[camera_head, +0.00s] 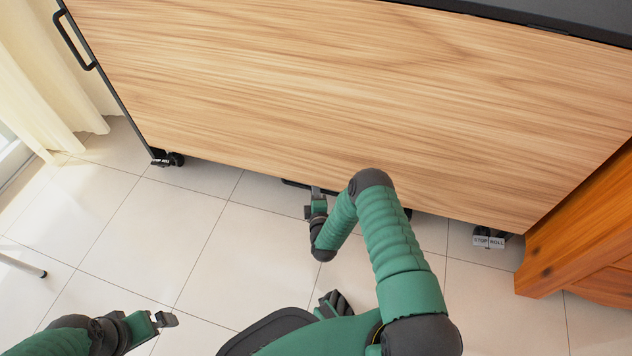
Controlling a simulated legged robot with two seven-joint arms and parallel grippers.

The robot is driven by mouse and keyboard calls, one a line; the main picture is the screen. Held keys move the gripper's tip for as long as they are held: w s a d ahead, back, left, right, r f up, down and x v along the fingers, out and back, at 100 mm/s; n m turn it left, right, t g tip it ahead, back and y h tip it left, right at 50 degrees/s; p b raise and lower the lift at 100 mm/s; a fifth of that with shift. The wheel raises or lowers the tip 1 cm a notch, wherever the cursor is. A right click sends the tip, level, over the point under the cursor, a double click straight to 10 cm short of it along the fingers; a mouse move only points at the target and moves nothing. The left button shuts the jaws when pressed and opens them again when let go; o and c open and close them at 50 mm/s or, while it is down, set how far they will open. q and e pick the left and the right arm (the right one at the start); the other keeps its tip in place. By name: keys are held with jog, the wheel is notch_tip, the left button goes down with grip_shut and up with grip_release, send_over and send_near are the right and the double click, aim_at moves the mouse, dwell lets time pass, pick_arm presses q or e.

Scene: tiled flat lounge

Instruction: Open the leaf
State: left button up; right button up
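The leaf (330,90) is a broad panel with light wood grain and spans most of the upper view. It looks to hang from the dark top (540,15) at the upper right. My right gripper (317,191) is at the leaf's lower edge, beside a black bar (294,184) that shows just below that edge. Whether it touches the bar or is shut on it is too small to tell. My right forearm covers part of the lower edge. My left gripper (166,320) is low at the left, over the floor, away from the leaf; its finger gap is unclear.
A black side handle (73,42) is on the frame at the left, above a caster (175,159). Another caster with a stop/roll pedal (488,241) is at the right. An orange wooden cabinet (585,235) stands close at the right.

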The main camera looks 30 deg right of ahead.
jog(key=shift+a+r, duration=0.15)
jog(key=shift+r, duration=0.05)
jog(key=shift+c, duration=0.9)
grip_shut()
jog(key=shift+f, duration=0.1)
jog(key=shift+s+d, duration=0.15)
jog(key=shift+d, duration=0.05)
